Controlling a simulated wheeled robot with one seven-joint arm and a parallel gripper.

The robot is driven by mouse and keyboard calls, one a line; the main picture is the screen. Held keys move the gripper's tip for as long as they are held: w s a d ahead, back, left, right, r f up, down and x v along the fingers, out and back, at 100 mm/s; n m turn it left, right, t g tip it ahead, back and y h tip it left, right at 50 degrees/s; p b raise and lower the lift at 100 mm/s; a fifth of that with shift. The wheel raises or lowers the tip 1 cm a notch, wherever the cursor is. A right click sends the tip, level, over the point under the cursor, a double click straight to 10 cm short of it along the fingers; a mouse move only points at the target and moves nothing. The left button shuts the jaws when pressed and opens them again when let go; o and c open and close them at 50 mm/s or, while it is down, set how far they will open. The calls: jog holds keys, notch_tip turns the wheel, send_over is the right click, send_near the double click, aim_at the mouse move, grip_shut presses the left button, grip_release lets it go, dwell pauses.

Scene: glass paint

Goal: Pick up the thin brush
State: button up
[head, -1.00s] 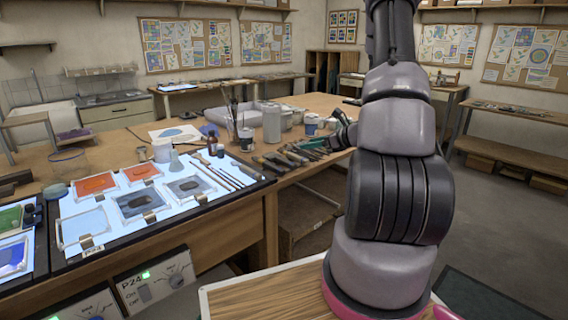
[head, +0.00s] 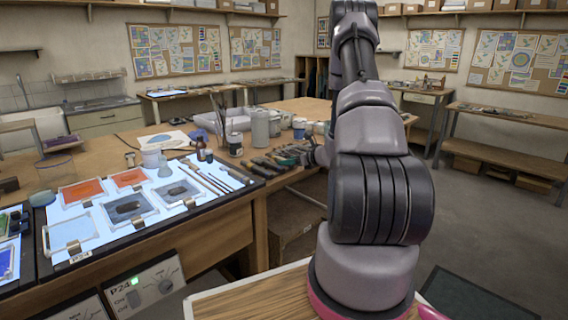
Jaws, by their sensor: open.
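Several slim brushes (head: 208,179) lie side by side, slanting, on the right end of the lit panel (head: 110,240). They are close together, and I cannot tell for sure which is the thin one. My arm rises upright on the right of the picture, clear of the brushes.
Glass frames with orange (head: 82,191) and grey panes (head: 128,208) lie left of the brushes. Small bottles and a white cup (head: 151,156) stand behind them. Hand tools (head: 275,161) lie in a row to the right, with jars (head: 260,127) behind. Open floor lies at right.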

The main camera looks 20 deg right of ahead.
jog(key=shift+w+a+f, duration=0.2)
jog(key=shift+w, duration=0.3)
grip_shut()
notch_tip(320, 180, up, 10)
dwell(0.4)
